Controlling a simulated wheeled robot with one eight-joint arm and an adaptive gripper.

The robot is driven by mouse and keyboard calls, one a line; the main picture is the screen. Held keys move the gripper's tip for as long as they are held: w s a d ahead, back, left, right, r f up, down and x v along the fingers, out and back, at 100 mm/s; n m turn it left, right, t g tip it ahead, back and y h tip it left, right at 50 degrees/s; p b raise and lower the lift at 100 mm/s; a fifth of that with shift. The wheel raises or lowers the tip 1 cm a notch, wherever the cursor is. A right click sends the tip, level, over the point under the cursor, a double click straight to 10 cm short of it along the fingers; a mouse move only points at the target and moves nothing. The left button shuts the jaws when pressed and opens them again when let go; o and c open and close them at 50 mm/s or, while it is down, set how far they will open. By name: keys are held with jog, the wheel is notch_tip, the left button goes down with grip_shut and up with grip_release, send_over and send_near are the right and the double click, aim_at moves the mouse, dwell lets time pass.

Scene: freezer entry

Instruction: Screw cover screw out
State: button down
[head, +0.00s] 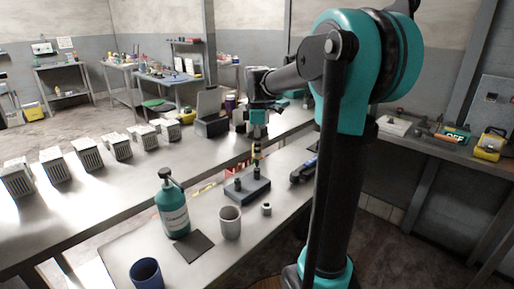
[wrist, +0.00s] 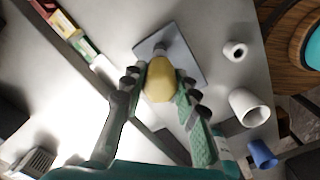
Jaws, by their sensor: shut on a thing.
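My gripper (head: 257,138) is at the end of the arm, pointing down over the bench, above a dark grey block (head: 250,194) with short dark upright pegs. It is shut on a yellow-handled tool (head: 257,153), apparently a screwdriver. In the wrist view the rounded yellow handle (wrist: 160,78) sits between the two fingers. The grey block (wrist: 194,62) lies beneath it there, with one dark peg beyond the handle. The tool's lower end is hidden in the wrist view, and I cannot tell whether it touches the block. I cannot make out a cover screw or a cover.
Near the block stand a grey cup (head: 230,223), a small white ring (head: 266,209), a teal pump bottle (head: 172,207) and a blue cup (head: 146,273). A dark flat pad (head: 195,246) lies by the bottle. Several grey vented units (head: 86,153) line the left bench.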

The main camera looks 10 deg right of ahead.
jog(key=shift+f, duration=0.95)
dwell(0.6)
jog(key=n, duration=0.4)
jog(key=shift+f, duration=0.1)
jog(key=n, duration=0.7)
jog(key=shift+n, duration=1.9)
jog(key=c, duration=1.1)
grip_release()
